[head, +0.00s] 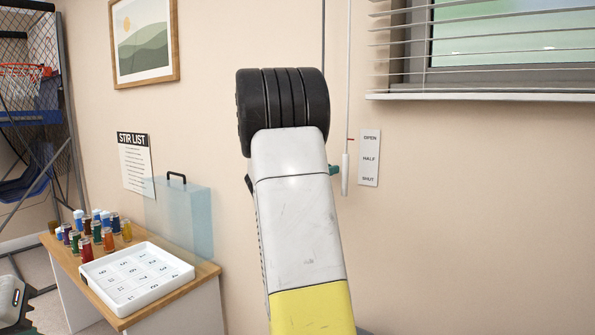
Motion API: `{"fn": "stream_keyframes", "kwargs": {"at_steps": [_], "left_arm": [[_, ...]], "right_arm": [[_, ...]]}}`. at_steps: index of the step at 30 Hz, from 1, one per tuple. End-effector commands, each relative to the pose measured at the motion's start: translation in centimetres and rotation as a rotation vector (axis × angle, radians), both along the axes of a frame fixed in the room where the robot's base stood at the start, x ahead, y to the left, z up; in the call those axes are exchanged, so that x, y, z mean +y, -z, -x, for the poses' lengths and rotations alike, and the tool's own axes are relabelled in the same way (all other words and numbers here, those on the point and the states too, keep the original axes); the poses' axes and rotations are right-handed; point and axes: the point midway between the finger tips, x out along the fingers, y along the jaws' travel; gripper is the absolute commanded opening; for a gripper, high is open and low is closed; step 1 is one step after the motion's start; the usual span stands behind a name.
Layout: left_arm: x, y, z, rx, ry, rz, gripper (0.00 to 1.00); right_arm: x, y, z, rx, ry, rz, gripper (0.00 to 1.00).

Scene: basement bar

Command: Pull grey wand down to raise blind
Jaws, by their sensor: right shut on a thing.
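A thin grey wand (323,30) hangs along the wall at the top middle and runs down behind my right arm. Its lower part is hidden. My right gripper (334,170) is mostly hidden behind my own forearm; only a small teal part shows at its right side. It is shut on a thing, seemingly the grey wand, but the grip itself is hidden. The blind (480,60) hangs over the window at top right, with spaced, near-level slats. Part of my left gripper (14,302) seems to show at the lower left edge; its fingers cannot be made out.
A white cord with a pale handle (345,175) and a red mark hangs beside the OPEN/HALF/SHUT plate (369,158). At left, a desk (208,274) carries a white numbered tray (172,277), several coloured vials and a clear blue panel (185,222). The wall at lower right is clear.

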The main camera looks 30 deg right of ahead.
Motion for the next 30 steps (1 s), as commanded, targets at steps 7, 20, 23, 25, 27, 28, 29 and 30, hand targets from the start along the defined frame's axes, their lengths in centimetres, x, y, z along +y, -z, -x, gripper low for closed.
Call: {"fn": "stream_keyframes", "kwargs": {"at_steps": [7,20,23,25,27,28,29,30], "left_arm": [[0.0,0.0,0.0,0.000,0.000,0.000,0.00],[0.0,0.0,0.0,0.000,0.000,0.000,0.00],[0.0,0.0,0.0,0.000,0.000,0.000,0.00],[0.0,0.0,0.0,0.000,0.000,0.000,0.00],[0.0,0.0,0.0,0.000,0.000,0.000,0.00],[0.0,0.0,0.0,0.000,0.000,0.000,0.00],[0.0,0.0,0.0,0.000,0.000,0.000,0.00],[0.0,0.0,0.0,0.000,0.000,0.000,0.00]], "right_arm": [[0.0,2.0,0.0,0.004,0.001,0.000,0.00],[0.0,14.5,0.1,0.012,0.000,0.000,0.00],[0.0,17.6,0.1,0.011,0.000,-0.001,0.00],[0.0,19.7,0.1,0.011,0.000,0.000,0.00],[0.0,21.4,0.1,0.009,0.000,-0.001,0.00],[0.0,22.2,0.1,0.009,0.000,0.000,0.00],[0.0,22.8,0.1,0.008,0.000,-0.001,0.00],[0.0,23.6,0.0,0.008,0.000,-0.001,0.00]]}}
